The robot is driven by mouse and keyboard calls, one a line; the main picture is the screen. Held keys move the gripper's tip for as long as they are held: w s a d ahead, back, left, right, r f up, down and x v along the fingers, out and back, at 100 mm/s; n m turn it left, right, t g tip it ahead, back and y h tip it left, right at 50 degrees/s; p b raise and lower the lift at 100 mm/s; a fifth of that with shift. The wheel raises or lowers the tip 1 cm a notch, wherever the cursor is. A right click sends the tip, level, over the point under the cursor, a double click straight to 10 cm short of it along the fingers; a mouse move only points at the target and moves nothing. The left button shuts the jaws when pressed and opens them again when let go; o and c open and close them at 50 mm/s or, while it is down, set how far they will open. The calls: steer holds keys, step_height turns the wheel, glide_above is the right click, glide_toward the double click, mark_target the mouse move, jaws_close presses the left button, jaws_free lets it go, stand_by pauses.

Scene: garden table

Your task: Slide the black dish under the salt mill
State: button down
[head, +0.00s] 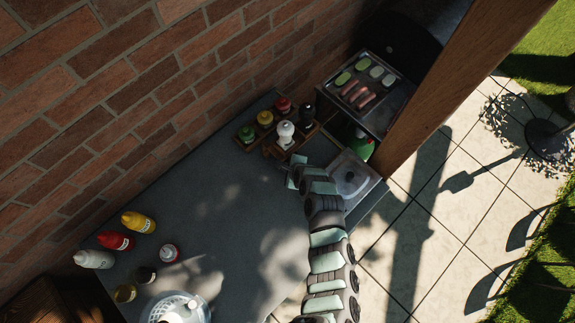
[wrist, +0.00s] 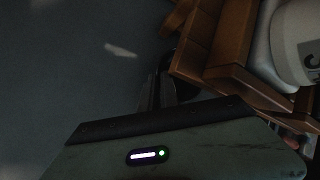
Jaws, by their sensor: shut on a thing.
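The white salt mill (head: 285,133) stands upright in the front part of the wooden rack (head: 271,151). In the wrist view the pale mill (wrist: 300,45) shows large at the top right, behind the rack's wooden slats (wrist: 212,45). My gripper (head: 283,167) is low over the grey table, just in front of the rack. In the wrist view its dark fingers (wrist: 158,88) are close together beside the rack's corner. They are shut on a dark edge that looks like the black dish (wrist: 181,88). Most of the dish is hidden, by the gripper and the rack.
The rack also holds red, yellow, green and black-topped containers. A grill tray (head: 368,90) with food is behind right. Sauce bottles (head: 116,241) and a white basket (head: 178,308) stand front left. The table's middle is clear.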

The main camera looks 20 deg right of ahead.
steer(key=shift+a, duration=0.1)
steer(key=c, duration=1.5)
jaws_free()
steer(key=shift+r, duration=0.15)
steer(key=shift+b+v, duration=0.9)
steer(key=shift+v, duration=4.4)
